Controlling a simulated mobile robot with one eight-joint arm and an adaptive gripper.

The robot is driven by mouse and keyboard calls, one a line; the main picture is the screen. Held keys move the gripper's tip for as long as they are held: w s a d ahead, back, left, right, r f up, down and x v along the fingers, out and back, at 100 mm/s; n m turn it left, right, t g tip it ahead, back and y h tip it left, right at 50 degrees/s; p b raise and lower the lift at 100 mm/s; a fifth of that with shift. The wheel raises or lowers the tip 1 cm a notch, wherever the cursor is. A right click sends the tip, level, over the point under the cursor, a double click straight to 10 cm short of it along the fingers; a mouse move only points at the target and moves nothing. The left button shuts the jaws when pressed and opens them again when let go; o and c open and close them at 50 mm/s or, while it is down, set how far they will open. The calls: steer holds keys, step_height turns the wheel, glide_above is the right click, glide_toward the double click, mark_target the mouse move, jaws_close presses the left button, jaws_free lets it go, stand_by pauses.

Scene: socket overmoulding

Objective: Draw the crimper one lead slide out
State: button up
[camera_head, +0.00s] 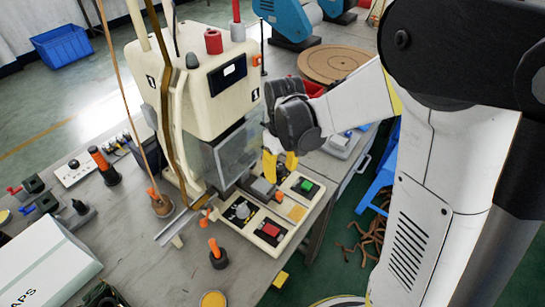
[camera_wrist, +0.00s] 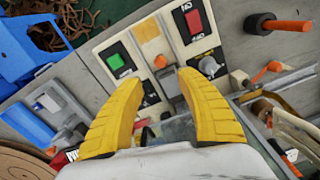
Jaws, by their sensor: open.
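The crimper (camera_head: 215,90) is a cream machine on the bench, with a "1" label on its faces and a clear guard at its front. A small grey slide block (camera_wrist: 170,84) with an orange knob (camera_wrist: 160,62) lies just beyond and between my fingertips in the wrist view. My gripper (camera_head: 280,162) has yellow fingers, open and empty, above the bench beside the guard. It also shows in the wrist view (camera_wrist: 161,76).
Panels with a green button (camera_head: 306,185) and a red button (camera_head: 270,230) sit by the bench's front edge. An orange-handled lever (camera_head: 216,250) stands left of them. A metal channel (camera_head: 176,227) lies beside the crimper. A round wooden board (camera_head: 333,63) is behind.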

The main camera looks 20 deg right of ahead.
mark_target(280, 193)
step_height(280, 193, down, 11)
steer(key=b, duration=0.4)
steer(key=shift+w+f, duration=0.1)
steer(key=shift+f, duration=0.1)
